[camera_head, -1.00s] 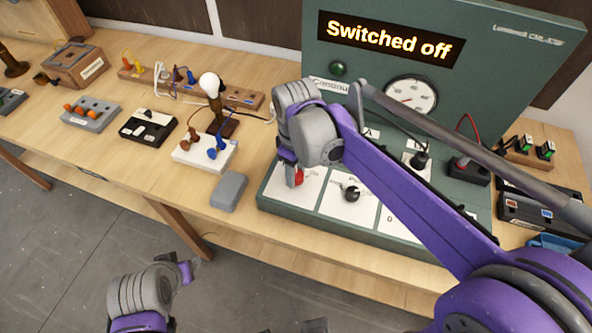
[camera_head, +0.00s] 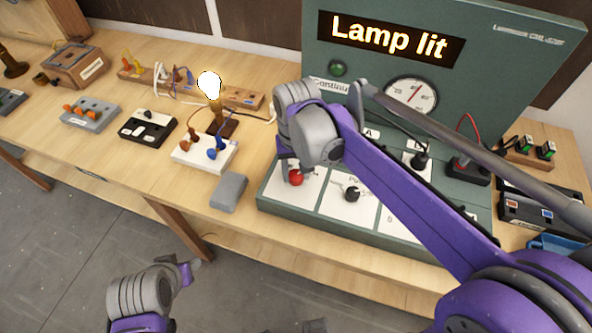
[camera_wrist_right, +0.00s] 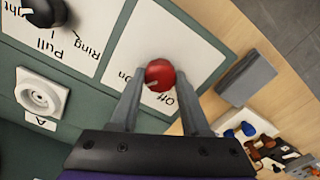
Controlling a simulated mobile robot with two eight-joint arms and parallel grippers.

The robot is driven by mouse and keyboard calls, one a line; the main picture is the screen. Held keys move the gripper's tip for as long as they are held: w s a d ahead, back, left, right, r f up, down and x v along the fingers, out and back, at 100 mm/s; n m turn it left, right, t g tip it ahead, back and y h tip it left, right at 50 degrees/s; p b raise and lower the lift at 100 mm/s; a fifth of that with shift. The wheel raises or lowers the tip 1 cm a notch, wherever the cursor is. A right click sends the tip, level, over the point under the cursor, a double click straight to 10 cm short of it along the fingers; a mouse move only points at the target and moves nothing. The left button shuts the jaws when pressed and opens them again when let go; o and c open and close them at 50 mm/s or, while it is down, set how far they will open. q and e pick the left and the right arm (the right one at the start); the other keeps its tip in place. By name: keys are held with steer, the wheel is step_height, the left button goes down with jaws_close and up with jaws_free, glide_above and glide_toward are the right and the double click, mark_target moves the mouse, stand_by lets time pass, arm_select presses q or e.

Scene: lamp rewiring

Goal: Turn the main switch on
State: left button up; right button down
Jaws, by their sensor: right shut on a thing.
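The main switch is a red knob (camera_head: 296,178) on a white plate of the green test panel (camera_head: 340,230). In the right wrist view the red knob (camera_wrist_right: 160,74) sits between the fingertips of my right gripper (camera_wrist_right: 160,85), near the words On and Off. My right gripper is shut on it; in the head view the wrist hides most of the fingers. The panel's display (camera_head: 388,39) reads "Lamp lit". The lamp bulb (camera_head: 210,85) glows white on its stand. My left gripper (camera_head: 190,272) is low at the bottom left, away from the table; its jaws are unclear.
A grey block (camera_head: 229,191) lies just left of the panel. A white terminal board (camera_head: 190,158) and a black switch block (camera_head: 148,126) stand further left. A second, black knob (camera_head: 352,194) is right of the red one. Bare table lies at the front left.

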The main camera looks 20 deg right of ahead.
mark_target(296, 174)
steer(key=shift+m, duration=0.8)
steer(key=shift+c, duration=1.9)
jaws_free()
step_height(296, 174, up, 11)
steer(key=shift+p, duration=0.35)
steer(key=shift+f, duration=0.1)
